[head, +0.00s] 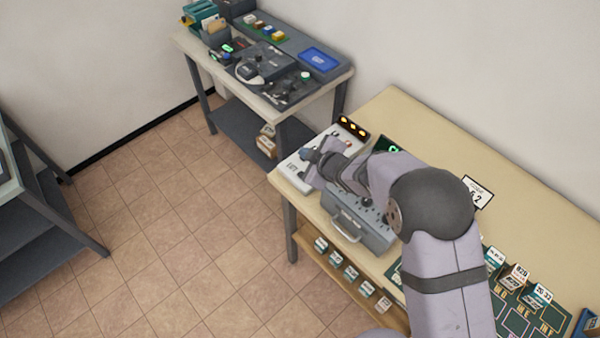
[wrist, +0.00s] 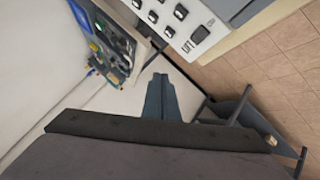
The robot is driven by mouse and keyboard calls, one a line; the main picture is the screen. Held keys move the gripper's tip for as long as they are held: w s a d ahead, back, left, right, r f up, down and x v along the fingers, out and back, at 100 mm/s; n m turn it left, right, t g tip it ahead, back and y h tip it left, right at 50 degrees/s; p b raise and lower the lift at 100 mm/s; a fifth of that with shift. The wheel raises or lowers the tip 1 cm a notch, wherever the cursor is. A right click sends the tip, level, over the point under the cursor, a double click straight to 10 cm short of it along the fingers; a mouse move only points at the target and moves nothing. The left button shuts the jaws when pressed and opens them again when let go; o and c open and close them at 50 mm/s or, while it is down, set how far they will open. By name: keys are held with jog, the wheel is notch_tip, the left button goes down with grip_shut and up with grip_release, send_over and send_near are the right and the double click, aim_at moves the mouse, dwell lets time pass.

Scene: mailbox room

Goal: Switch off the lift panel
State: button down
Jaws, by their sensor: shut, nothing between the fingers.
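In the wrist view the white panel (wrist: 201,34) shows several black rocker switches at the top. A small black box with lit amber lights (head: 353,127) stands at its back edge. My gripper (head: 308,157) is over the panel in the head view. In the wrist view my gripper (wrist: 160,80) is shut and empty, with the switches beyond its tips. Contact cannot be told.
A grey case with a handle (head: 347,226) sits right of the panel, under my arm. A second table (head: 345,75) with devices and a blue tray (head: 320,58) stands behind. Small labelled boxes (head: 351,272) line the lower shelf. The tiled floor (head: 170,220) is clear.

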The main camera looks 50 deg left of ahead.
jog(key=shift+a+f+b, duration=0.2)
jog(key=shift+f+b, duration=0.95)
jog(key=shift+f, duration=0.3)
jog(key=shift+a+f+b, duration=0.15)
jog(key=shift+f+b, duration=0.95)
jog(key=shift+f, duration=0.35)
jog(key=shift+a+f+b, duration=0.2)
jog(key=shift+f+b, duration=0.95)
jog(key=shift+f, duration=0.3)
jog(key=shift+f, duration=0.15)
jog(key=shift+f+b, duration=0.3)
jog(key=shift+b, duration=0.1)
jog(key=shift+f+b, duration=0.3)
jog(key=shift+r, duration=0.1)
jog(key=shift+r+p, duration=0.6)
jog(key=shift+r, duration=0.1)
jog(key=shift+r, duration=0.1)
jog(key=shift+d+r+p, duration=0.2)
jog(key=shift+r+p, duration=0.8)
jog(key=shift+r, duration=0.2)
jog(key=shift+d+r+p, duration=0.15)
jog(key=shift+r+p, duration=0.8)
jog(key=shift+r, duration=0.25)
